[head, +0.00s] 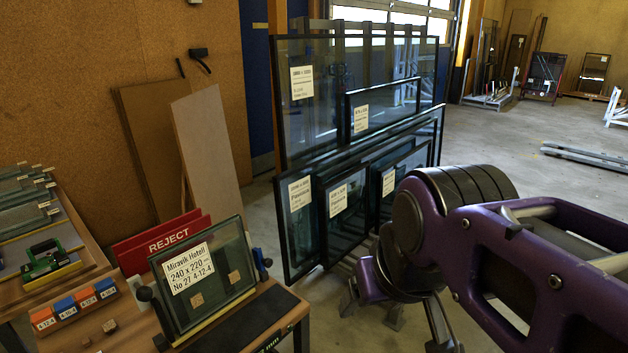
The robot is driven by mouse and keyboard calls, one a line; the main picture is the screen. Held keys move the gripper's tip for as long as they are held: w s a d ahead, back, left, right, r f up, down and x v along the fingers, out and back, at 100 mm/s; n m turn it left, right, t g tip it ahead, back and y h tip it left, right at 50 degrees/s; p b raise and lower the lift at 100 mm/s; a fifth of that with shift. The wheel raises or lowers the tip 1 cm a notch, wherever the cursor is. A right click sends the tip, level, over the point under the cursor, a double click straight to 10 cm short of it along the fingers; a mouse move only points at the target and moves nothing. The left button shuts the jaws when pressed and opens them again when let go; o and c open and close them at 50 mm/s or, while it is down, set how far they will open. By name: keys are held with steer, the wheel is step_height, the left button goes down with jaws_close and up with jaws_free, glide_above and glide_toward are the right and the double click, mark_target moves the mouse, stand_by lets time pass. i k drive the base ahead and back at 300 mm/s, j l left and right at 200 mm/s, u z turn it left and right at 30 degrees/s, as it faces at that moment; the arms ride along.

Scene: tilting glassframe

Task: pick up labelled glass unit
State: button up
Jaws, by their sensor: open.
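The labelled glass unit (205,277) is a small dark-edged double pane leaning back in a tilting frame on the wooden bench, at the lower left of the head view. Its white label (188,269) reads "Miravik Hotell 240 x 220 mm No 27 4-12-4". Two small cork-coloured squares show on the glass. Dark knobs flank its lower left and right sides. My gripper (371,308) is to the right of the bench, apart from the unit, with its grey fingers spread and nothing seen between them. My purple arm partly hides it.
A red REJECT holder (168,239) stands right behind the unit. Colored blocks (74,305) and a green tool (48,262) lie to its left. Large labelled panes (357,130) stand in a rack behind my gripper. Open floor (510,145) lies at the right.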

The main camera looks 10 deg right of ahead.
mark_target(201, 262)
steer(key=z, duration=0.75)
steer(key=u, duration=1.55)
